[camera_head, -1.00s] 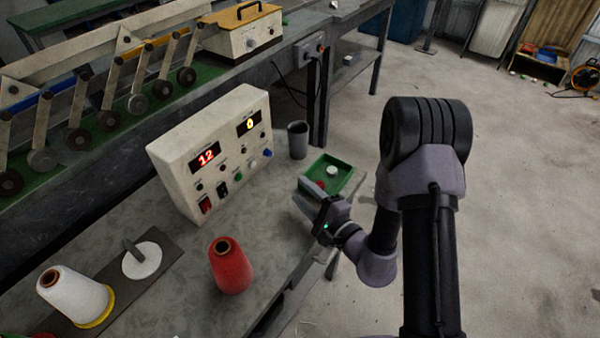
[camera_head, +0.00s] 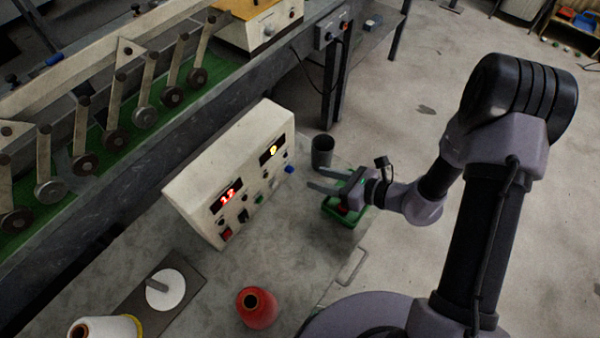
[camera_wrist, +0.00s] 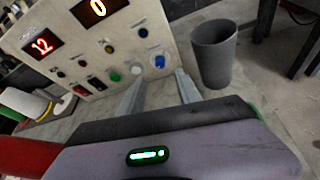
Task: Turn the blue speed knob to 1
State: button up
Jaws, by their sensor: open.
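The cream control box (camera_head: 190,196) stands on the grey table, with a red display reading 12 and a yellow display reading 0. The blue knob (camera_head: 289,169) is at the lower right of its sloped front. In the wrist view the blue knob (camera_wrist: 159,61) sits on a pale round base; its pointer and any scale are too small to read. My gripper (camera_head: 314,179) is open and empty, just right of the knob and apart from it, fingers toward the panel. In the wrist view my fingertips (camera_wrist: 161,80) lie to either side below the knob.
A dark grey cup (camera_head: 322,152) stands right of the box, close to my fingers. A green tray (camera_head: 350,218) lies under my gripper. Other buttons and switches crowd the panel left of the knob.

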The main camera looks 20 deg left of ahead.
aim_at(293, 171)
jog(key=b+x, duration=0.1)
jog(key=x, duration=0.6)
jog(key=shift+w+a+f, duration=0.1)
jog(key=shift+w+a, duration=0.05)
jog(key=shift+a, duration=0.2)
jog(key=shift+c, duration=0.2)
grip_shut()
jog(key=n+b, duration=0.1)
jog(key=b, duration=0.1)
jog(key=n+t+b, duration=0.1)
jog(key=b, duration=0.1)
jog(key=shift+s+a+f+h, duration=0.1)
jog(key=shift+s+f+h, duration=0.1)
jog(key=shift+f+h, duration=0.15)
jog(key=shift+r+n+t+b, duration=0.1)
jog(key=shift+n+t+b, duration=0.25)
jog(key=shift+b, duration=0.3)
jog(key=shift+r+n, duration=0.25)
jog(key=shift+r, duration=0.05)
